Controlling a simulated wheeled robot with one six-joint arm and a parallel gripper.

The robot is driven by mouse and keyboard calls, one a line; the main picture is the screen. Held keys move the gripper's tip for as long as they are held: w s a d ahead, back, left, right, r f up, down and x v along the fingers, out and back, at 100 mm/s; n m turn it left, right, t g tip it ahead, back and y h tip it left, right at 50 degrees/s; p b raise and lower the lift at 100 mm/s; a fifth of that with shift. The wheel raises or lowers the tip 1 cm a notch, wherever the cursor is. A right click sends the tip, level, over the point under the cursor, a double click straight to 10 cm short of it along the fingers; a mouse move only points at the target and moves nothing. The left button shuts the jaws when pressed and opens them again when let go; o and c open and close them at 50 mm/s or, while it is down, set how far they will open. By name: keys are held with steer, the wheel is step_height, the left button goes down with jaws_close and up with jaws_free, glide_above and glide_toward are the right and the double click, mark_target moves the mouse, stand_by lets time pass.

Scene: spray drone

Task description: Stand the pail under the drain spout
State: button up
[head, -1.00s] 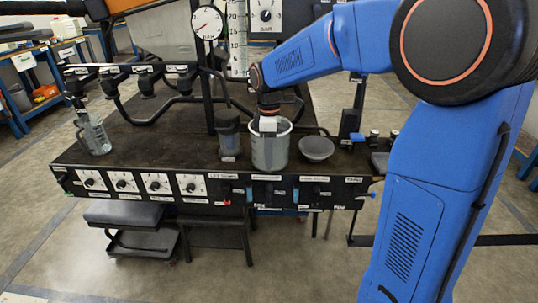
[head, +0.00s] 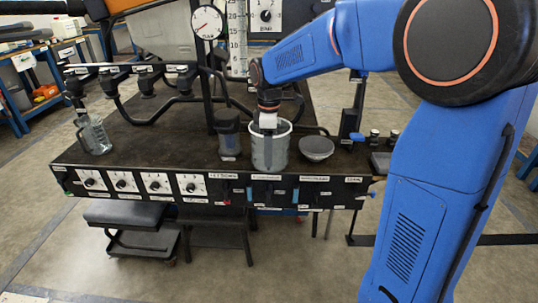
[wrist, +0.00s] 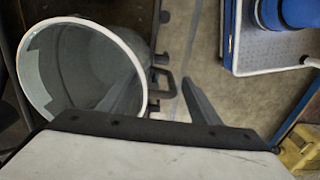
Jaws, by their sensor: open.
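The pail (head: 270,153) is a grey bucket with a white rim, standing upright near the front edge of the dark bench. It also shows in the wrist view (wrist: 62,75), open and apparently empty. My gripper (head: 268,122) points down at the pail's rim. In the wrist view its two fingers (wrist: 158,82) are apart, one over the pail's mouth and the other outside the rim, with the near wall between them. I cannot tell whether either finger touches the wall. I cannot pick out the drain spout with certainty.
A dark cup-shaped container (head: 228,138) stands left of the pail, close by. A grey bowl (head: 316,149) sits to its right. Black pipework (head: 150,85) crosses the bench behind. The bench's left front is clear.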

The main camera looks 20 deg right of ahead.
step_height(320, 180, up, 10)
steer(key=shift+r, duration=0.35)
steer(key=shift+s+d, duration=0.1)
steer(key=shift+s, duration=0.1)
steer(key=s+d+f+m+t, duration=0.1)
steer(key=s+d+m, duration=0.25)
steer(key=s, duration=0.45)
steer(key=s+d+f+m+t, duration=0.1)
steer(key=s+d+m, duration=0.25)
steer(key=s, duration=0.55)
steer(key=s+d+f+m+t, duration=0.2)
steer(key=s+f+m, duration=0.5)
steer(key=s, duration=0.6)
steer(key=shift+d+f+t, duration=0.15)
steer(key=shift+f+t, duration=0.25)
steer(key=shift+f, duration=0.1)
